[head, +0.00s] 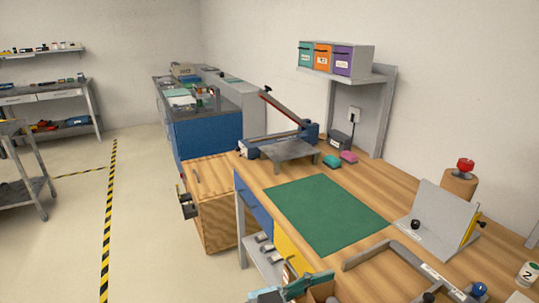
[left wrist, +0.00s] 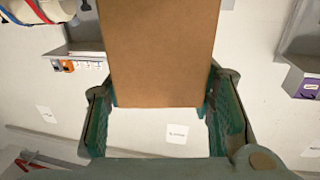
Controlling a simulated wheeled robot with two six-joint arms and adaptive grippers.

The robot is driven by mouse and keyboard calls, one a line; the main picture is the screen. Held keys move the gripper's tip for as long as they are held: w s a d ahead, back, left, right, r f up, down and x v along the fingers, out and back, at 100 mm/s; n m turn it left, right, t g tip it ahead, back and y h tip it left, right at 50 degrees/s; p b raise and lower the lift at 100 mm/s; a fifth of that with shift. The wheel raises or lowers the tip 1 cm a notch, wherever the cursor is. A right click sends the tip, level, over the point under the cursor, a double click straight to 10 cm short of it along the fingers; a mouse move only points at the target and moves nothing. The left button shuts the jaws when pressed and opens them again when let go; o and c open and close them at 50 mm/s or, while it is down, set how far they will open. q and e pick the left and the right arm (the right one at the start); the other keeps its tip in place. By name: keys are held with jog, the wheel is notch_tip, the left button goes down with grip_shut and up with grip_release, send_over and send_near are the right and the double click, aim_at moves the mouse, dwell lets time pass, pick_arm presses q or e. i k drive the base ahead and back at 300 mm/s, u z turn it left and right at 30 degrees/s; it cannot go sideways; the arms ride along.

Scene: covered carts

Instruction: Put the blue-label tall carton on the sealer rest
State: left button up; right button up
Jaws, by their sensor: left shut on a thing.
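My left gripper (head: 292,288) shows at the bottom edge of the head view, with its teal fingers near the table's front edge. In the left wrist view my left gripper (left wrist: 161,95) is shut on a plain brown carton (left wrist: 160,55), one finger on each side. Part of the carton (head: 320,291) shows beside the fingers in the head view; its label cannot be made out. The sealer (head: 307,133) is blue with a raised lever, at the far end of the table. The grey sealer rest (head: 289,151) stands in front of it and looks empty. My right gripper is out of view.
A green mat (head: 325,213) lies clear on the wooden table. A grey angled stand (head: 438,215) and a grey bracket frame (head: 405,255) are at the right. A shelf with bins (head: 335,59) is above.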

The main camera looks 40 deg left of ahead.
aim_at(291, 150)
jog(key=u, duration=2.45)
jog(key=i, duration=2.65)
jog(key=z, duration=3.7)
